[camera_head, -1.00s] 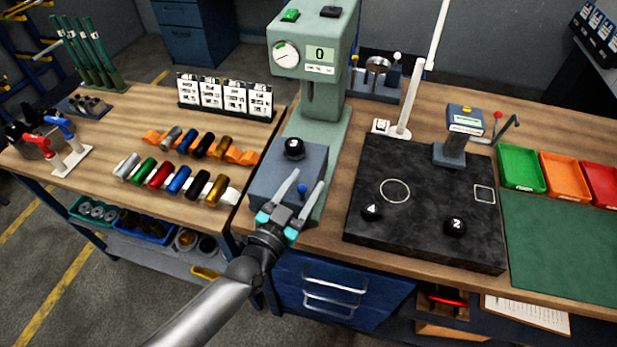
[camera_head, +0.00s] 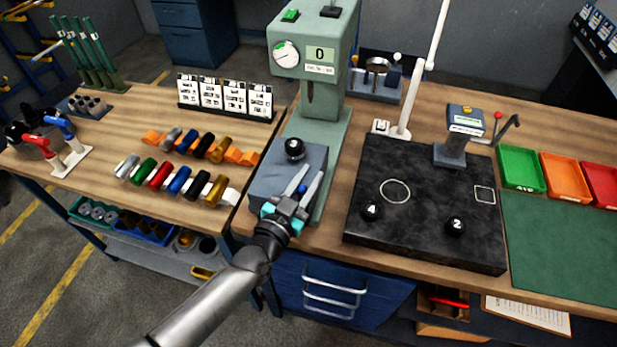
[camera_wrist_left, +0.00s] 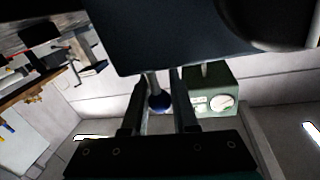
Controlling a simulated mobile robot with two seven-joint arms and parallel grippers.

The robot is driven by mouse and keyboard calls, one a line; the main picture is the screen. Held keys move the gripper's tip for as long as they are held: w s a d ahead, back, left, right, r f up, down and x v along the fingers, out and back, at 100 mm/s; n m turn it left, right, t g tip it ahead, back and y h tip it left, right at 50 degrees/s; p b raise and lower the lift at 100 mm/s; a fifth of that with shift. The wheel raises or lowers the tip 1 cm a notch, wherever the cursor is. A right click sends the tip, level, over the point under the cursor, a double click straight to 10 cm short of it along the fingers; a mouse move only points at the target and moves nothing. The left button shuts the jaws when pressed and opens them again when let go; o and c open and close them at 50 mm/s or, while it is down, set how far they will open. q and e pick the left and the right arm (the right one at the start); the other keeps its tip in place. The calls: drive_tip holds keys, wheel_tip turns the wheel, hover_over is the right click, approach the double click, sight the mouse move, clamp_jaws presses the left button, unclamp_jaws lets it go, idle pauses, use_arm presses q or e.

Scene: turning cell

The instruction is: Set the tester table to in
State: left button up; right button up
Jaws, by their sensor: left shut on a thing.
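The tester (camera_head: 312,50) is a pale green press-like column with a dial and a display reading 0. Its grey-blue table block (camera_head: 262,180) sits at the front of its base, with a black ball marked with a number (camera_head: 294,149) on top. My left gripper (camera_head: 305,183) is at the block's front right and is shut on the blue ball knob (camera_head: 302,189). In the left wrist view the knob (camera_wrist_left: 159,102) and its short stem show between the two fingers, below the dark block (camera_wrist_left: 165,40). My right gripper is not in view.
A black plate (camera_head: 420,245) with balls 4 and 2 lies to the right, with a post gauge (camera_head: 455,140) on it. Green, orange and red trays (camera_head: 522,170) are at far right.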

use_arm(q)
clamp_jaws()
idle(0.8)
